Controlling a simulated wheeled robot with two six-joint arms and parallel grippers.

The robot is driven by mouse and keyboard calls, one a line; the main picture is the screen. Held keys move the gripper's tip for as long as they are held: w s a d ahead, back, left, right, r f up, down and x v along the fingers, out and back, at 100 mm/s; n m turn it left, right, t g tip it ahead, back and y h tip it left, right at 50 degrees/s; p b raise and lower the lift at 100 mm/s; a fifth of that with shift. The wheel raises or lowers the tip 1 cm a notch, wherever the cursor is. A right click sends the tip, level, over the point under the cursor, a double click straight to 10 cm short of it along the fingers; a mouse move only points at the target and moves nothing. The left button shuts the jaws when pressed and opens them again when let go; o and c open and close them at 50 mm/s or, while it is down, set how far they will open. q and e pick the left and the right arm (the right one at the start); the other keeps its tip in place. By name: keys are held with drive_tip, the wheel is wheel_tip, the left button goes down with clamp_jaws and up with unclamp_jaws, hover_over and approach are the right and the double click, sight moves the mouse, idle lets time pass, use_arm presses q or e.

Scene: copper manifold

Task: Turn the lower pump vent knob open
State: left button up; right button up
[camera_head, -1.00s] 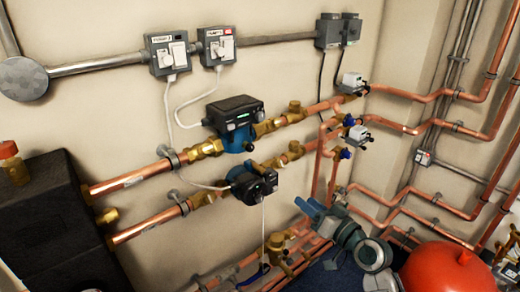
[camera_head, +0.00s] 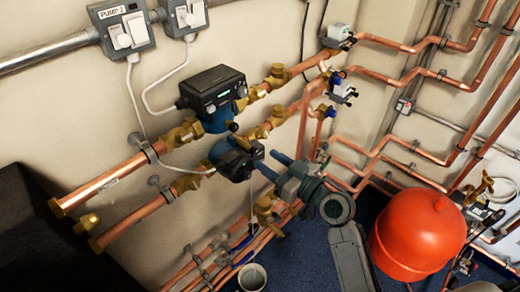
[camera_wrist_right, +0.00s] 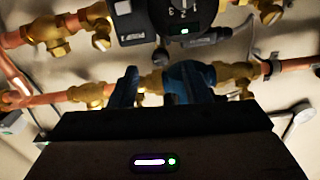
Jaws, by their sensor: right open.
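The lower pump (camera_head: 230,158), blue with a dark head, sits on the lower copper pipe under the upper pump (camera_head: 212,90). My right gripper (camera_head: 265,160) comes from the lower right. Its two blue-grey fingers are apart, with their tips close to the right side of the lower pump's head. I cannot tell whether they touch it. In the right wrist view, a dark pump head (camera_wrist_right: 160,22) with a numbered dial fills the top. A small grey knob (camera_wrist_right: 160,56) shows above the gap between the fingers. I cannot confirm it is the vent knob. My left gripper is not in view.
Copper pipes with brass valves (camera_head: 263,208) run below the pump, near my right fingers. A red vessel (camera_head: 420,235) stands right of my right arm. A bucket (camera_head: 252,278) sits at the bottom. A white cable hangs from the lower pump. Blue floor shows between these.

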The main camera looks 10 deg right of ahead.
sight(256, 152)
drive_tip(key=p+x, duration=0.1)
drive_tip(key=x, duration=0.2)
drive_tip(key=shift+r, duration=0.15)
drive_tip(key=shift+w+a, duration=0.2)
drive_tip(key=shift+w, duration=0.15)
clamp_jaws()
drive_tip(key=shift+m, duration=0.8)
unclamp_jaws()
drive_tip(key=shift+s, duration=0.1)
